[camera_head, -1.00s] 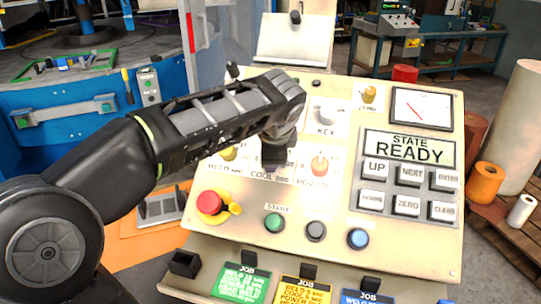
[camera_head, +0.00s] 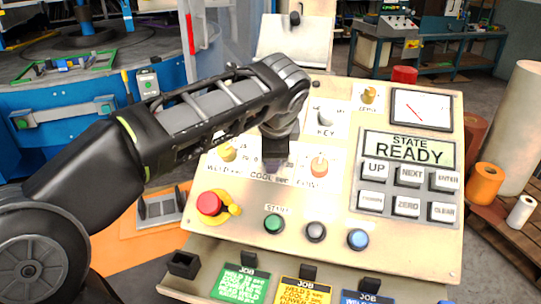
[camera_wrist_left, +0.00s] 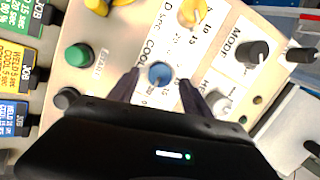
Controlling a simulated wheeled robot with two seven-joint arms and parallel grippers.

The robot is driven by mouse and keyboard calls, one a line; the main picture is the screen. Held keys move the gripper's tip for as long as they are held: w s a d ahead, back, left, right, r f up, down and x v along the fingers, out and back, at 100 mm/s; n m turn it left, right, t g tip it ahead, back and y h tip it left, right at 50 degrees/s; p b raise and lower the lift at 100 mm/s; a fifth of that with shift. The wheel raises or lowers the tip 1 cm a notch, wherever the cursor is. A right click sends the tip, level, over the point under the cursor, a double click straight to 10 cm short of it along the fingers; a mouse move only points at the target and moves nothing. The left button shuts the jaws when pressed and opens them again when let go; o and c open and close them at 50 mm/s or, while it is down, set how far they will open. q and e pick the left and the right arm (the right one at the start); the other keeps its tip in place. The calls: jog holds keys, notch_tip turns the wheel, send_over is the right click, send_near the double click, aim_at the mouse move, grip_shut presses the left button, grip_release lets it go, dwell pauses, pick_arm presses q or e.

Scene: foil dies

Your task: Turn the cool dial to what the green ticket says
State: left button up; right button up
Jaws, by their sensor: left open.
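The cool dial (camera_wrist_left: 160,75) is a blue knob beside the COOL label in the left wrist view. My left gripper (camera_head: 276,162) is open, with one finger on each side of the dial; whether they touch it I cannot tell. In the head view my gripper hides the dial above the "COOL sec" label. The green ticket (camera_head: 240,285) hangs at the panel's lower front under a JOB clip. Its print is small; its corner in the left wrist view (camera_wrist_left: 18,14) seems to read 20 sec and 80 %. My right gripper is out of view.
Next to the cool dial are the yellow weld dial (camera_head: 228,152) and the orange power dial (camera_head: 319,165). Below are a red stop button (camera_head: 209,203) and the green start button (camera_head: 274,223). A yellow ticket (camera_head: 303,292) hangs beside the green one. The display (camera_head: 409,148) reads READY.

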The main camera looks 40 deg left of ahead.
pick_arm(q)
jog(key=v, duration=0.4)
jog(key=shift+r, duration=0.1)
dwell(0.4)
